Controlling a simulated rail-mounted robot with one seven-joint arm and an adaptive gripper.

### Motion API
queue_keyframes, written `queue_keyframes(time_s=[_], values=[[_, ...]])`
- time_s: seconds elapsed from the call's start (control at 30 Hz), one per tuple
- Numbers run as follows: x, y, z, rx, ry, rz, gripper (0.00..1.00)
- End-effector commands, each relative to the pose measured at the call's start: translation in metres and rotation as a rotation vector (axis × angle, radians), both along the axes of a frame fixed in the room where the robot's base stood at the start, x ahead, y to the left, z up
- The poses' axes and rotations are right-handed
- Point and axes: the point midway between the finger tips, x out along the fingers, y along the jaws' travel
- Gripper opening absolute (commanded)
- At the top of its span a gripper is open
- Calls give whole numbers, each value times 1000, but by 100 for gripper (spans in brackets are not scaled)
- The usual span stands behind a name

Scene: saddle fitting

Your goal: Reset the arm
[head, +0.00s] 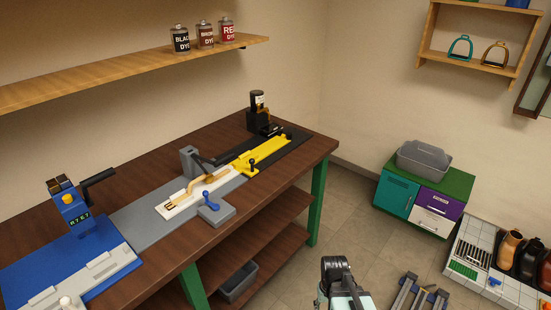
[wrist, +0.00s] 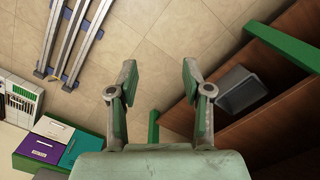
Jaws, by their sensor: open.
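In the wrist view my gripper (wrist: 158,85) has its two fingers spread well apart, with nothing between them. Bare tiled floor shows beyond the fingertips. In the head view part of my arm (head: 340,285) shows at the bottom, right of the workbench (head: 125,182) and apart from it. The fingertips cannot be made out there.
The bench carries a blue station (head: 70,265), a grey fixture with a strap on a white plate (head: 195,195) and a yellow rail (head: 262,152). Dye jars (head: 205,35) stand on the shelf. A drawer cabinet (head: 425,195) and metal rails (head: 415,295) stand on the floor.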

Motion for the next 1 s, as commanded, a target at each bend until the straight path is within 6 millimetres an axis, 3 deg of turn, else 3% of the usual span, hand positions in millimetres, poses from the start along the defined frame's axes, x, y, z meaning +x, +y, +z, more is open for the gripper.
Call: queue_keyframes(time_s=[0.27, 0.5, 0.7, 0.83, 1.0], values=[[-67, 0, -56, 1, 147, 3, 49], [-153, 1, -108, 1, 318, 3, 49], [-220, 1, -136, 1, 442, 3, 49], [-248, 1, -145, 1, 493, 3, 49], [-264, 1, -149, 1, 521, 3, 49]])
